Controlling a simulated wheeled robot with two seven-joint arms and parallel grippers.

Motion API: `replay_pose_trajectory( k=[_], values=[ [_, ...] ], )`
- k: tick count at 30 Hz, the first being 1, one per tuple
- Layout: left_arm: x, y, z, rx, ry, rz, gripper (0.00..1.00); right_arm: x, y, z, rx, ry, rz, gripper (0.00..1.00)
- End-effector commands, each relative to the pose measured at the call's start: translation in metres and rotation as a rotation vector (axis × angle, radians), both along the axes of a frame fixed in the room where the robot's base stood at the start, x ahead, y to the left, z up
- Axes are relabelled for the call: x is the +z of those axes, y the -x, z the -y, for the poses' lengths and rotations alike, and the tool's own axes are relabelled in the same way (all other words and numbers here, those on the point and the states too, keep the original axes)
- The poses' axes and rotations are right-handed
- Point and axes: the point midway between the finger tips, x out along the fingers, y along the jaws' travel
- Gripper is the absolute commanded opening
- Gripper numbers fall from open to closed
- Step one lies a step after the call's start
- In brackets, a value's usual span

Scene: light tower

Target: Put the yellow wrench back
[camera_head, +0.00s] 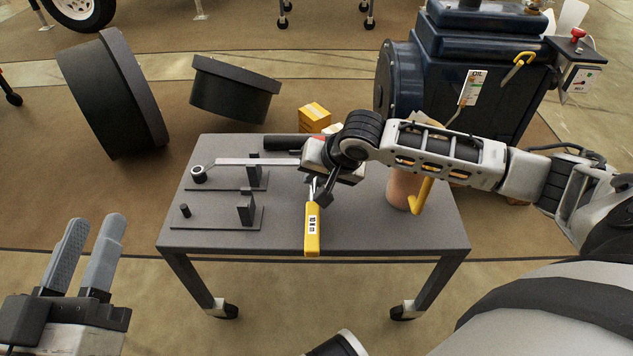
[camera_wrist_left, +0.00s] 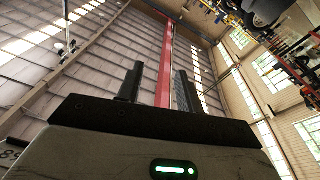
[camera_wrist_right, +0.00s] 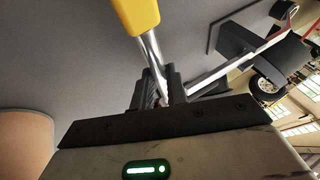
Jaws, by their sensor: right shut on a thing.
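The yellow wrench (camera_head: 312,231) has a yellow handle and a metal shaft. My right gripper (camera_head: 320,191) is shut on its shaft and holds it over the table, handle towards the table's front edge. In the right wrist view the yellow handle (camera_wrist_right: 136,13) and shaft rise from between the fingers. A front holder (camera_head: 215,219) on the table, with a peg and a slotted block, is empty. The back holder (camera_head: 253,180) carries a grey wrench (camera_head: 240,162). My left gripper (camera_head: 96,222) is open and empty, left of the table.
The grey table (camera_head: 270,230) also bears a tan cup (camera_head: 400,190) with a yellow-handled tool (camera_head: 424,192) beside my right forearm. A small yellow box (camera_head: 314,116) sits behind. A dark blue machine (camera_head: 480,70) stands behind right.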

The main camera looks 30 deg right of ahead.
Motion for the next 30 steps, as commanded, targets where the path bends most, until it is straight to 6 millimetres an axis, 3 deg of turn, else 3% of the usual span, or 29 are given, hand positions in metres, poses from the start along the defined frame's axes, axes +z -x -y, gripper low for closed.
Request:
replay_pose_trajectory(
  k=[7, 8, 9, 10, 20, 23, 30],
  values=[
    [0.002, 0.000, 0.000, 0.002, -0.004, 0.013, 0.36, 0.001, -0.001, 0.000, 0.001, -0.002, 0.004, 0.00],
    [0.002, 0.000, 0.000, 0.002, -0.004, 0.012, 0.36, -0.001, 0.000, 0.000, 0.001, -0.001, 0.000, 0.20],
    [0.002, 0.000, 0.000, 0.002, -0.004, 0.012, 0.36, -0.001, 0.000, 0.000, 0.001, -0.001, 0.000, 0.31],
    [0.002, 0.000, 0.000, 0.002, -0.004, 0.012, 0.36, -0.001, 0.000, 0.000, 0.001, -0.001, 0.000, 0.37],
    [0.004, 0.000, 0.000, -0.001, -0.001, 0.006, 0.36, 0.003, 0.002, 0.000, 0.000, -0.001, 0.001, 0.37],
    [-0.005, 0.003, 0.001, -0.010, 0.021, -0.083, 0.36, 0.014, 0.007, 0.001, 0.002, -0.001, 0.000, 0.37],
    [-0.036, 0.022, 0.007, -0.041, 0.064, -0.367, 0.36, 0.059, 0.032, 0.007, 0.003, 0.002, -0.001, 0.37]
  ],
)
